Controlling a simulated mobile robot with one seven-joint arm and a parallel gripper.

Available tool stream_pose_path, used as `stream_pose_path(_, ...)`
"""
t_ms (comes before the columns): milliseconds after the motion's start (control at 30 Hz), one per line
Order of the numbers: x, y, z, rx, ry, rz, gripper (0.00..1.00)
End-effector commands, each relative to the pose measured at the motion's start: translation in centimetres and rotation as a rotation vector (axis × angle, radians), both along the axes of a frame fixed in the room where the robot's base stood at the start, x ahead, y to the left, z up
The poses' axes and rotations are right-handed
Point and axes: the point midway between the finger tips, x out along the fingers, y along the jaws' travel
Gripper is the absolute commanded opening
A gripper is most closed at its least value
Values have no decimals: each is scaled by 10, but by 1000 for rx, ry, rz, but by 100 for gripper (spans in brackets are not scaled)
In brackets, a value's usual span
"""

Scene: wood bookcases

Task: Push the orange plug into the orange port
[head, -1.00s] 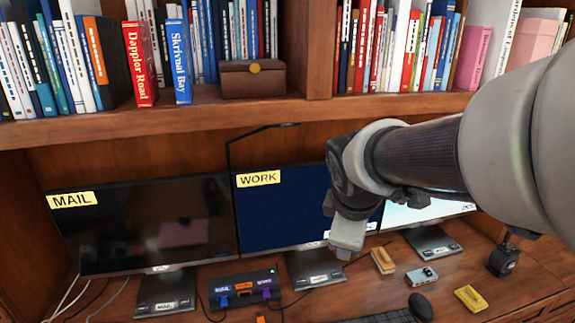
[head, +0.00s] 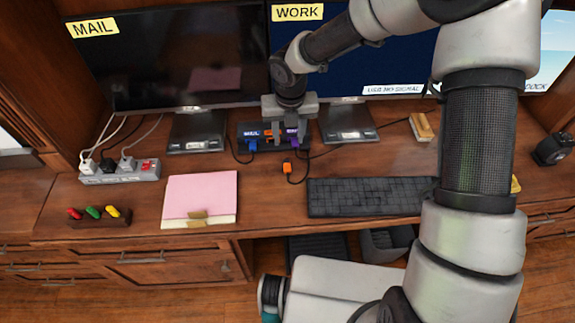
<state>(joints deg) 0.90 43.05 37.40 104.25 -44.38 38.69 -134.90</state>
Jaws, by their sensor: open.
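The orange plug (head: 287,169) lies on the desk in front of the dark port box (head: 243,139), with a black cable running from it. The orange port (head: 268,133) is on the front of the box, between a blue plug (head: 251,146) and a purple plug (head: 294,143). My gripper (head: 289,136) points down at the box, right of the orange port. It is open and hides part of the box. The orange plug is apart from the fingers, nearer the desk's front. Whether the fingers touch the box or the purple plug, I cannot tell.
Two monitors, MAIL (head: 170,65) and WORK (head: 385,75), stand behind. A keyboard (head: 365,197) lies to the right, a pink notepad (head: 200,197) to the left. A power strip (head: 120,171) is farther left. Desk around the orange plug is mostly clear.

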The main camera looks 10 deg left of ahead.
Motion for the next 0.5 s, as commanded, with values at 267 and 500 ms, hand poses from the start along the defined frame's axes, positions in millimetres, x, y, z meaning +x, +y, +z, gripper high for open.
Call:
stream_pose_path(267,7,2,-60,-2,3,-1,41)
stream_pose_path(500,10,3,-77,-1,1,-3,41)
